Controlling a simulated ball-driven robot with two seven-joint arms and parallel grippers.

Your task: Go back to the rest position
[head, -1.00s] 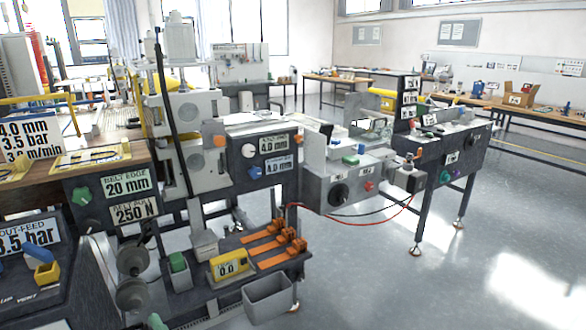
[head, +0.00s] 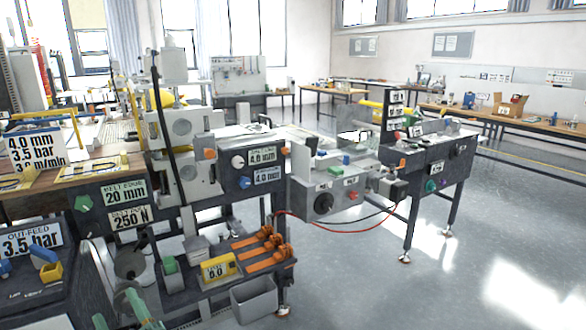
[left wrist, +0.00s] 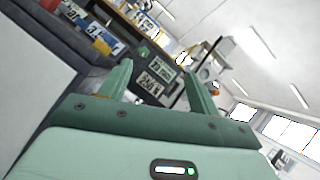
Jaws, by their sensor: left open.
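My left gripper (head: 115,306) shows only in part at the bottom left edge of the head view, as pale green pieces in front of the machine's lower shelf. In the left wrist view, my left gripper (left wrist: 158,72) has its two green fingers apart with nothing between them. The laminating machine (head: 185,125) stands beyond it, with labels such as "20 mm" (head: 125,192) and "250 N" (head: 130,217). My right gripper is in neither view.
A shelf holds orange-handled tools (head: 265,258) and a yellow gauge (head: 219,267). A grey bin (head: 254,298) hangs at its front. A control panel (head: 30,285) is at the lower left. Red and black cables (head: 345,226) hang under the machine. The floor (head: 420,295) at the right is clear.

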